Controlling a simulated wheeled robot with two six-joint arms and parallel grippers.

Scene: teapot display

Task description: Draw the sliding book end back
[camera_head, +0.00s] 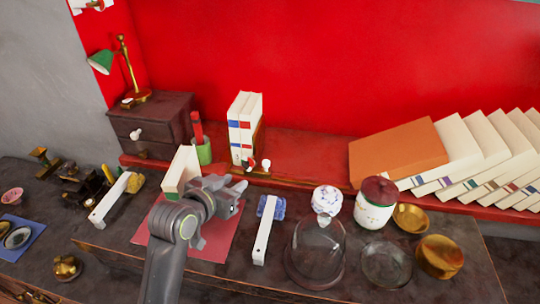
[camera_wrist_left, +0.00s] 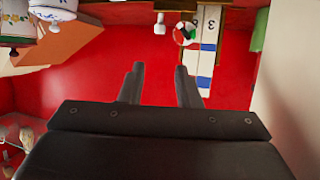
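Two upright white books (camera_head: 243,125) with blue and red spine bands stand on the red shelf against the red wall. A thin brownish upright piece at their right side, probably the book end (camera_head: 260,138), is only partly visible. A red-white knob (camera_head: 250,162) and a white knob (camera_head: 266,164) sit low in front of it. In the left wrist view the coloured knob (camera_wrist_left: 184,33) and white knob (camera_wrist_left: 160,23) lie beyond my fingertips, beside the books (camera_wrist_left: 207,50). My left gripper (camera_head: 238,194) is open and empty, in front of and below the shelf books, apart from them. My right gripper is out of view.
A cream upright block (camera_head: 182,170) stands close beside my left arm, over a red mat (camera_head: 215,240). A green cup (camera_head: 203,151) is left of the books. Leaning books (camera_head: 455,150) and an orange book (camera_head: 395,150) fill the right. Shelf right of the knobs is clear.

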